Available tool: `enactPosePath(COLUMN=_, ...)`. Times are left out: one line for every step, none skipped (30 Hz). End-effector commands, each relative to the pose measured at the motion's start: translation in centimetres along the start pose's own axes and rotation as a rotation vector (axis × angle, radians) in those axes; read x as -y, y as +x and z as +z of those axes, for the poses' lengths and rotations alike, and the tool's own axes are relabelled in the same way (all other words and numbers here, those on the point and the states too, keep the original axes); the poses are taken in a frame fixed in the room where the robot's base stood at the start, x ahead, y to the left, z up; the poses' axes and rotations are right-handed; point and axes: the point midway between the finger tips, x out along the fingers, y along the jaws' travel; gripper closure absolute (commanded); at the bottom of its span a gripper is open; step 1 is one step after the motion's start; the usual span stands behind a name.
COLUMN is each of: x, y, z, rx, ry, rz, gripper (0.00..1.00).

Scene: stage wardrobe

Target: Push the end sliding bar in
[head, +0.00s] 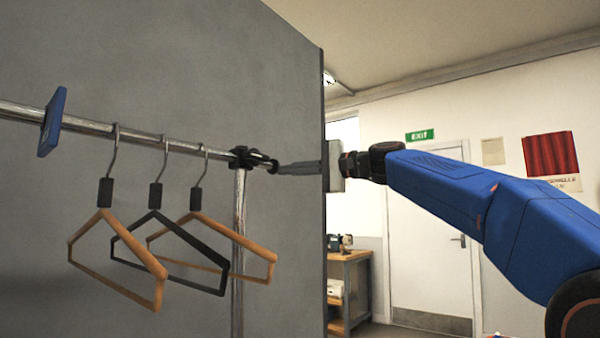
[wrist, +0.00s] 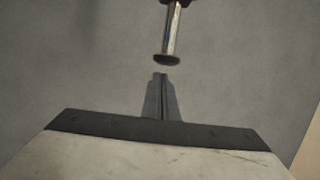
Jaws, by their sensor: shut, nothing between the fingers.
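The end sliding bar (head: 262,158) sticks out to the right of the black clamp (head: 242,157) at the top of the upright post. It ends in a dark cap. In the wrist view the bar (wrist: 171,35) is a short chrome rod with a dark round cap (wrist: 167,59). My gripper (head: 280,169) is shut and empty, its fingers pointing left at the cap. In the wrist view the fingertips (wrist: 160,76) lie just below the cap with a small gap in the picture. In the head view they look close to it; I cannot tell whether they touch.
The chrome rail (head: 80,124) carries a blue divider plate (head: 51,122) and three hangers, two wooden and one black (head: 165,235). A grey panel (head: 200,60) stands behind the rail. A workbench (head: 348,290) and a white door (head: 430,240) are farther back.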

Motion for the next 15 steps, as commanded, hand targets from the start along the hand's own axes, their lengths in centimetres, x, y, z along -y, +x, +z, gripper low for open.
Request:
enactPosePath(x=-0.04, y=0.14, z=0.40, rx=0.001, ry=0.001, rz=0.000, gripper=1.00)
enactPosePath(x=-0.04, y=0.17, z=0.57, rx=0.001, ry=0.000, rz=0.000, gripper=1.00)
enactPosePath(x=-0.02, y=0.19, z=0.76, rx=0.000, ry=0.000, rz=0.000, gripper=1.00)
enactPosePath(x=0.00, y=0.20, z=0.87, rx=0.000, ry=0.000, rz=0.000, gripper=1.00)
enactPosePath(x=0.01, y=0.21, z=0.95, rx=0.000, ry=0.000, rz=0.000, gripper=1.00)
enactPosePath(x=0.00, y=0.22, z=1.01, rx=0.000, ry=0.000, rz=0.000, gripper=1.00)
enactPosePath(x=0.00, y=0.22, z=1.04, rx=0.000, ry=0.000, rz=0.000, gripper=1.00)
enactPosePath(x=-0.01, y=0.23, z=1.04, rx=0.000, ry=0.000, rz=0.000, gripper=1.00)
enactPosePath(x=-0.01, y=0.23, z=1.04, rx=0.000, ry=0.000, rz=0.000, gripper=1.00)
enactPosePath(x=-0.01, y=0.23, z=1.04, rx=0.000, ry=0.000, rz=0.000, gripper=1.00)
enactPosePath(x=-0.01, y=0.23, z=1.03, rx=0.000, ry=0.000, rz=0.000, gripper=1.00)
enactPosePath(x=-0.01, y=0.23, z=1.03, rx=0.000, ry=0.000, rz=0.000, gripper=1.00)
enactPosePath(x=-0.01, y=0.23, z=1.03, rx=0.000, ry=0.000, rz=0.000, gripper=1.00)
enactPosePath(x=-0.01, y=0.23, z=1.02, rx=0.000, ry=0.000, rz=0.000, gripper=1.00)
enactPosePath(x=-0.01, y=0.23, z=1.03, rx=0.000, ry=0.000, rz=0.000, gripper=1.00)
